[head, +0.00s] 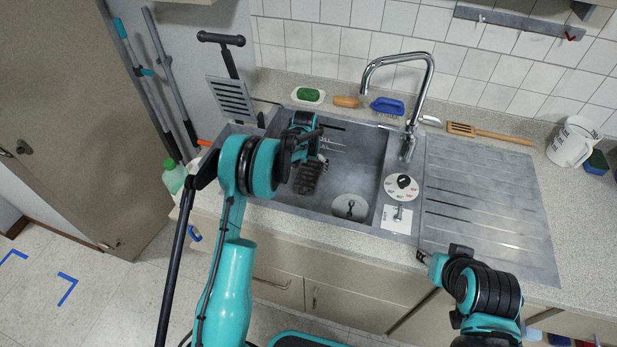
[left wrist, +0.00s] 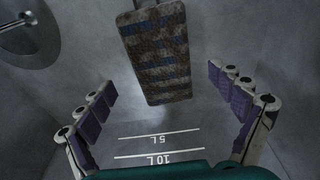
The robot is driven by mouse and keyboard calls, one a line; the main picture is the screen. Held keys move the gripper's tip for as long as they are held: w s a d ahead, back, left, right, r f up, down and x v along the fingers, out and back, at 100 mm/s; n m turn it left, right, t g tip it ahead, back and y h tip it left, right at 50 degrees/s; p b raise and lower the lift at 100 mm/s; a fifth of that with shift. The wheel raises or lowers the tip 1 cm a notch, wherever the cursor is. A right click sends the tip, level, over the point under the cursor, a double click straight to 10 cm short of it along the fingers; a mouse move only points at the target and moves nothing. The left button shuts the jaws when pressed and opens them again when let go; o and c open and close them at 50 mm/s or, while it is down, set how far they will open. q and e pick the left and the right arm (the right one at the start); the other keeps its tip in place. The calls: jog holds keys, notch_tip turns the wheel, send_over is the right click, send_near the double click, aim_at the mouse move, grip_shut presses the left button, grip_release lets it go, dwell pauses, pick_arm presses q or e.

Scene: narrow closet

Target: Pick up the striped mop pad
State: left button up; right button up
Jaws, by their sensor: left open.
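The striped mop pad (left wrist: 160,55), brown with blue stripes, lies in the sink basin in the left wrist view, with a grey piece at its top end. In the head view it shows as a dark ribbed strip (head: 308,178) below my left gripper (head: 306,145). In the left wrist view my left gripper (left wrist: 163,95) is open and empty. Its two fingers stand wide apart, one to each side of the pad's lower end, with gaps between. My right gripper (head: 424,257) is by the counter's front edge; its jaws are too small to read.
The metal sink (head: 375,165) has a drain (head: 350,207) and volume marks on its wall. A faucet (head: 400,65) rises behind it. The drainboard (head: 485,215) is clear.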

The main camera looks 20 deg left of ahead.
aim_at(308, 174)
pick_arm(q)
jog(key=f, duration=0.1)
jog(key=f+b, duration=0.1)
jog(key=f, duration=0.1)
jog(key=shift+w+a+f, duration=0.1)
jog(key=shift+w+f, duration=0.2)
jog(key=shift+w, duration=0.1)
jog(key=shift+r, duration=0.15)
pick_arm(e)
jog(key=shift+f, duration=0.75)
pick_arm(q)
jog(key=c, duration=1.4)
